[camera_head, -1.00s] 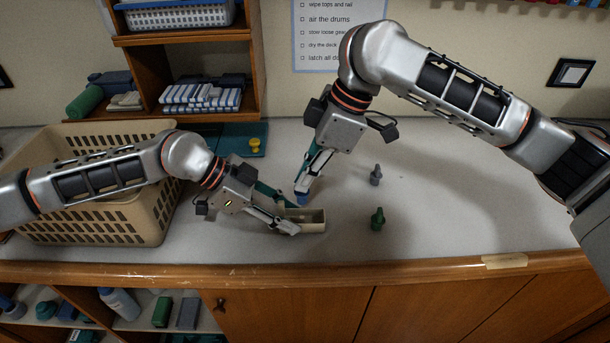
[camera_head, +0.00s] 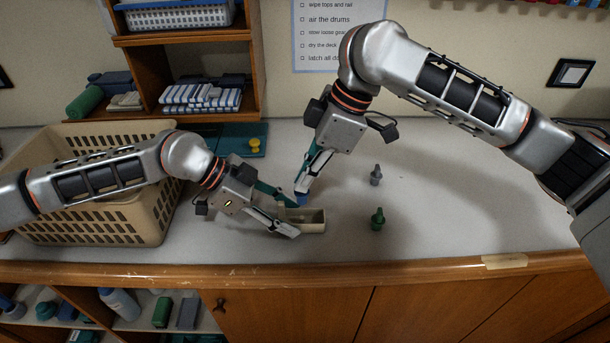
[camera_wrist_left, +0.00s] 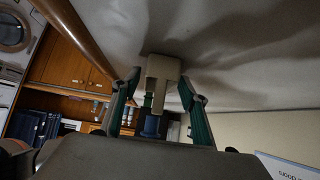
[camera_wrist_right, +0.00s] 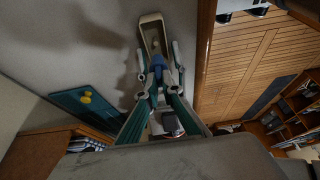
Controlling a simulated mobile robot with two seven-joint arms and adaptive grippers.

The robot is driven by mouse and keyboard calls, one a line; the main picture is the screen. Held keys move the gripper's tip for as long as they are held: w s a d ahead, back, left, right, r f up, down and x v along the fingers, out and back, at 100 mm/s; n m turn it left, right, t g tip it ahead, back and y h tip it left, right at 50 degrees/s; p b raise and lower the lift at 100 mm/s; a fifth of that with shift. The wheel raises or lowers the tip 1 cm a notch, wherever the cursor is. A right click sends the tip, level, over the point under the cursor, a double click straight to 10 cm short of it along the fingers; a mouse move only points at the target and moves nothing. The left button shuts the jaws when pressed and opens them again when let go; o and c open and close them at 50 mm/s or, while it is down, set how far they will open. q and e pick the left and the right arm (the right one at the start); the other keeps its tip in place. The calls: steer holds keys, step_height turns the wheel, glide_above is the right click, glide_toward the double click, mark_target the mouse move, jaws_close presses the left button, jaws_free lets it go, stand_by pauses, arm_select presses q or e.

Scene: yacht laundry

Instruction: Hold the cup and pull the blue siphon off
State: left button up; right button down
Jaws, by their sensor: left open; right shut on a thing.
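The cup (camera_head: 316,227) is a beige, open-topped rectangular trough lying on the grey counter in the head view. It also shows in the left wrist view (camera_wrist_left: 160,67) and the right wrist view (camera_wrist_right: 151,27). My left gripper (camera_head: 296,220) is open, its fingers on either side of the cup's left part. My right gripper (camera_head: 303,191) points down from above, shut on the blue siphon (camera_head: 302,200). The siphon also shows in the right wrist view (camera_wrist_right: 158,62), at the cup's near end. Whether its lower end is still inside the cup is hidden.
A grey peg-like piece (camera_head: 376,176) and a green one (camera_head: 377,220) stand right of the cup. A beige basket (camera_head: 150,215) is at left. A teal board (camera_head: 232,138) with a yellow knob (camera_head: 254,144) lies behind. The counter's right side is clear.

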arm_select(q)
steer(key=shift+a+r, duration=0.1)
steer(key=shift+v, duration=3.1)
steer(key=o, duration=0.6)
steer(key=shift+c, duration=0.2)
step_height(320, 180, up, 10)
